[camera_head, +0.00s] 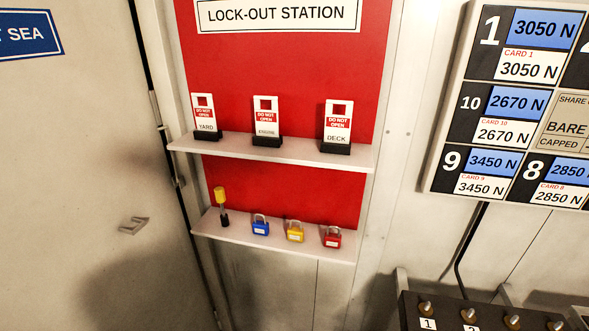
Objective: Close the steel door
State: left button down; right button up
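A pale grey steel door (80,130) fills the left side of the head view. It carries a blue sign (28,37) whose visible words end in "T SEA", and a small metal handle (133,225) low down. A dark seam runs along its right edge beside the frame. I cannot tell from this view whether it stands shut or ajar. Its left part and bottom lie outside the picture. Neither of my grippers is in view.
Right of the door, a red lock-out board (280,70) has an upper shelf (270,151) with tags and a lower shelf (280,241) with padlocks. A card panel (515,100) hangs at right. A dark box (450,322) with knobs stands below it.

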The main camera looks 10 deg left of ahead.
aim_at(94, 237)
jog(key=u, duration=1.9)
